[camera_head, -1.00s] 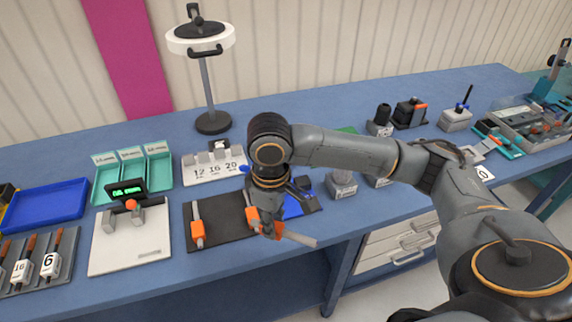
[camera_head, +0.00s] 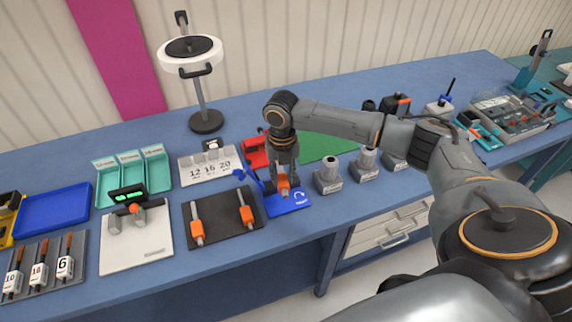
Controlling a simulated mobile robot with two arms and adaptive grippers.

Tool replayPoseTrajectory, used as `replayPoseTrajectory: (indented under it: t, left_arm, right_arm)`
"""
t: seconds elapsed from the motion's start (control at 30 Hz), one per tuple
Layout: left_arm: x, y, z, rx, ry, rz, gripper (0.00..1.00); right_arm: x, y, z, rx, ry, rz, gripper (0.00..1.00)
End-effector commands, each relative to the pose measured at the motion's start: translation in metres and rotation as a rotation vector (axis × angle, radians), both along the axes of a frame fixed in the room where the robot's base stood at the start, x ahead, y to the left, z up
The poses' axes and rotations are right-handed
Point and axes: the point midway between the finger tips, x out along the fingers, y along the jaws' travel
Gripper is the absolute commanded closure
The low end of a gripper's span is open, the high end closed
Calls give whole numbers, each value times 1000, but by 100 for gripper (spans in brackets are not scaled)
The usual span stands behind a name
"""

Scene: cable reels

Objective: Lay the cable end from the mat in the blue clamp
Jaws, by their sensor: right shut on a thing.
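A cable end (camera_head: 284,186) with an orange sleeve is in my right gripper (camera_head: 284,174), which is shut on it and points down. The gripper and cable end are over the blue clamp (camera_head: 290,206), a blue plate with a white mark and a raised lever at its left. I cannot tell whether the cable end touches the clamp; the gripper hides part of it. The dark mat (camera_head: 222,226) lies left of the clamp and bears two more orange-sleeved cable ends, one at its left (camera_head: 197,223) and one at its right (camera_head: 247,211). My left gripper is out of view.
A red clamp (camera_head: 254,153) stands behind the blue one, with a green mat (camera_head: 325,147) beyond. Grey blocks (camera_head: 328,179) stand close to the right. A white board (camera_head: 136,245), blue tray (camera_head: 52,210) and lamp (camera_head: 204,95) are to the left.

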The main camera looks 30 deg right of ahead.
Motion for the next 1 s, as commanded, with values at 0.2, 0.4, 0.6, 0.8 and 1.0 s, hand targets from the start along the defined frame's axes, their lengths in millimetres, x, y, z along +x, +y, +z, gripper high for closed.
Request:
replayPoseTrajectory:
  t: [0.2, 0.4, 0.6, 0.8, 1.0]
  left_arm:
    - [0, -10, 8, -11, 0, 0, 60]
    - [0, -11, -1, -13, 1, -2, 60]
    - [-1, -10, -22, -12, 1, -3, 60]
    - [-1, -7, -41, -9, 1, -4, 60]
    - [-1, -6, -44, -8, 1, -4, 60]
  right_arm:
    - [6, -14, 0, 1, -1, 182, 100]
    - [6, -15, -10, 1, -1, 207, 100]
    - [6, -15, -30, 0, -2, 207, 100]
    - [6, -15, -49, -1, -2, 206, 100]
    - [6, -15, -51, 0, -2, 206, 100]
